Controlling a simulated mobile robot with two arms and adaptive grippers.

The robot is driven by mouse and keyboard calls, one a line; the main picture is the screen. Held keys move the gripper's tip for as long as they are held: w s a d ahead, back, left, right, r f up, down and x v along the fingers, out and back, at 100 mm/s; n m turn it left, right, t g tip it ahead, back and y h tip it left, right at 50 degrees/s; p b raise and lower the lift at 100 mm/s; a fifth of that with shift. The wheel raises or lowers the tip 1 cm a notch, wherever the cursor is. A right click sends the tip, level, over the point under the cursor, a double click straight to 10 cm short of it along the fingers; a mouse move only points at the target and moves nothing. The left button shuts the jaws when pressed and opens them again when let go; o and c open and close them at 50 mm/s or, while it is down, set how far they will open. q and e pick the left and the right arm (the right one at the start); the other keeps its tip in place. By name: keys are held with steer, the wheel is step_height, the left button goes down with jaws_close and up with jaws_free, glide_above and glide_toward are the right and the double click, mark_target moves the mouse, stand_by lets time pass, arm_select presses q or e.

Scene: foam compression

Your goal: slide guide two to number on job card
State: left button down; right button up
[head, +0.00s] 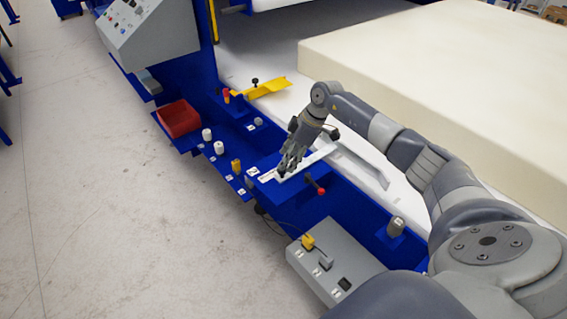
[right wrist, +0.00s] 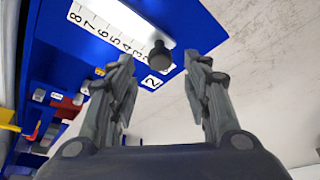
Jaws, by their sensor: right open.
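Guide two is a pale bar (head: 320,156) on a blue mount marked with a "2" label (right wrist: 152,82). A white number scale (right wrist: 100,34) runs along the mount in the right wrist view, with figures from 8 down towards 3 readable. A dark round knob (right wrist: 160,56) stands at the low-number end of the scale. My right gripper (head: 286,172) is over this end of guide two; in the right wrist view its open fingers (right wrist: 163,68) are on either side of the knob, with gaps visible. I cannot pick out a job card. My left gripper is out of view.
A red-tipped lever (head: 317,187) is close to my right gripper. A yellow guide (head: 262,89), a red bin (head: 178,118), white knobs (head: 218,147) and a yellow knob (head: 236,165) line the blue frame. A grey control box (head: 325,268) is in front; a large foam block (head: 440,65) lies behind.

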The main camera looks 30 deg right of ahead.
steer(key=shift+x, duration=2.15)
